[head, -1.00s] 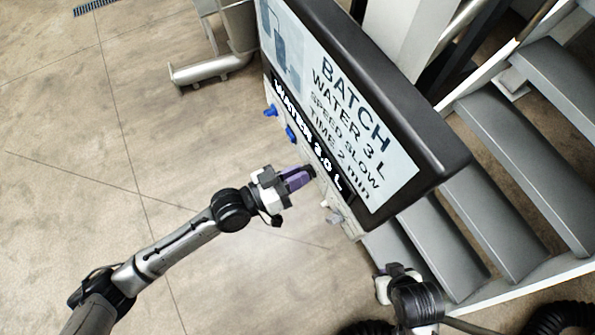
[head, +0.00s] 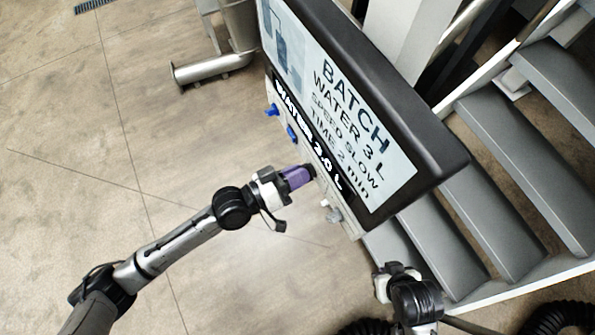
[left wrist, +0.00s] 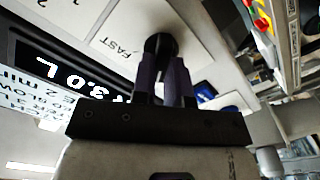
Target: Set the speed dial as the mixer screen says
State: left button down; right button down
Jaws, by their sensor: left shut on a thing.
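The mixer screen (head: 335,80) reads BATCH, WATER 3 L, SPEED SLOW, TIME 2 min. The dark strip (head: 308,138) below it reads WATER 3.0 L. My left gripper (head: 299,177) has purple fingers and is shut on the black speed dial (head: 310,170) at the panel. In the left wrist view the dial (left wrist: 160,44) sits between the fingertips (left wrist: 163,78), next to a FAST label (left wrist: 125,48). The dial's pointer is hidden, so its setting cannot be told. My right gripper (head: 381,287) is at the lower right, away from the panel; its jaws are unclear.
Blue knobs (head: 271,110) stick out of the panel farther up, and a pale knob (head: 334,214) sits below the dial. Grey metal stairs (head: 520,150) stand at the right. The tiled floor (head: 110,120) at the left is open.

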pick_arm(q)
jog(key=c, duration=1.1)
grip_release()
jog(key=shift+c, duration=0.2)
jog(key=shift+a, duration=0.1)
jog(key=b+v, duration=0.3)
jog(key=v, duration=1)
jog(key=shift+s+a, duration=0.15)
jog(key=shift+a, duration=0.15)
